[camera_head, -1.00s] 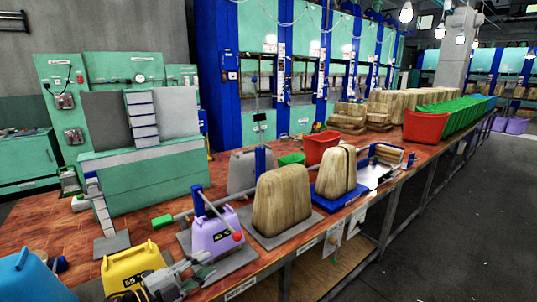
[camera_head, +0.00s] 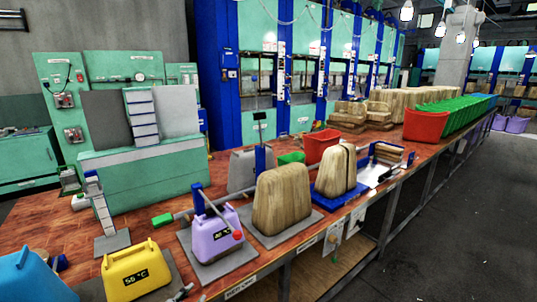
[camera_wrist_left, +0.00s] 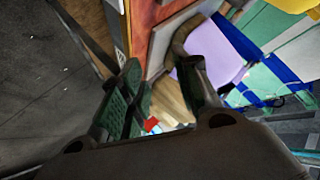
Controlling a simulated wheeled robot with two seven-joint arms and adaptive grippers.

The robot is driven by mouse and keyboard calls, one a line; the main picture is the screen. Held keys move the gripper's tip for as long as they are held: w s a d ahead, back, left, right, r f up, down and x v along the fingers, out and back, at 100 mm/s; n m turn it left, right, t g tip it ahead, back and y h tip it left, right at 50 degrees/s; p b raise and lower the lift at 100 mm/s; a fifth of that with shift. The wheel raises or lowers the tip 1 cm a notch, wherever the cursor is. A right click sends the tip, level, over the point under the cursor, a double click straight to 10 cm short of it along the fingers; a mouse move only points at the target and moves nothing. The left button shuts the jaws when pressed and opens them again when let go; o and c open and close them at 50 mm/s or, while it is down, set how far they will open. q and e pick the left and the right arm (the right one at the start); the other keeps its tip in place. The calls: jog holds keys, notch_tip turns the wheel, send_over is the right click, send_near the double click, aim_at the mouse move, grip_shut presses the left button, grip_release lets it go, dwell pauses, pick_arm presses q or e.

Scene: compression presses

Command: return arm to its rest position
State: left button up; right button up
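My left gripper (camera_wrist_left: 163,72) is open in the left wrist view, with two dark fingers apart and nothing seen between them. In the head view only a small grey tip of it (camera_head: 182,293) shows at the bottom edge, just right of the yellow box (camera_head: 133,270) and below the purple box (camera_head: 214,236). The purple box also shows beyond the fingers in the left wrist view (camera_wrist_left: 222,65). My right gripper is in neither view.
The long bench (camera_head: 75,232) holds a blue box (camera_head: 22,272), wooden blocks (camera_head: 282,200) and red (camera_head: 425,125) and green bins. A lever with a red ball (camera_head: 237,235) stands by the purple box. The dark floor (camera_head: 455,215) at right is clear.

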pick_arm(q)
jog(key=s+f+n+g+y, duration=0.1)
jog(key=s+f+n+g, duration=0.25)
jog(key=s, duration=0.55)
jog(key=s+f+n+g, duration=0.3)
jog(key=s+f+g, duration=0.2)
jog(key=s, duration=0.3)
notch_tip(320, 180, down, 32)
jog(key=s+a+g, duration=0.2)
jog(key=s+a+f, duration=0.4)
jog(key=s+f, duration=0.6)
jog(key=s+a+f+y, duration=0.1)
jog(key=s+a+f, duration=0.3)
jog(key=s+f, duration=0.6)
jog(key=shift+s+a+f, duration=0.15)
jog(key=shift+s+f, duration=0.15)
jog(key=shift+s, duration=0.15)
jog(key=shift+m+g, duration=0.25)
